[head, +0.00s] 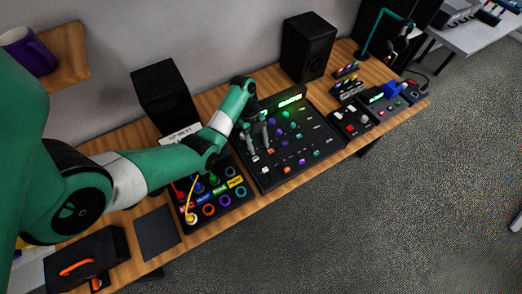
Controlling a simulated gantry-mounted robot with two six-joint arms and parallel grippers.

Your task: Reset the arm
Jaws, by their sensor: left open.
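My left arm comes in from the left and reaches over the wooden table. Its open left gripper (257,137) points down over the left part of the large black mixer panel (325,160). Nothing shows between its fingers. Whether the fingertips touch the panel I cannot tell. My right arm and gripper are not in view.
A cable board (236,204) with coloured rings and a yellow cable (190,203) lies below my left forearm. Two black speakers (308,47) (162,92) stand at the back. Small devices (351,122) and a green lamp (371,35) are right. A dark pad (158,234) lies front left.

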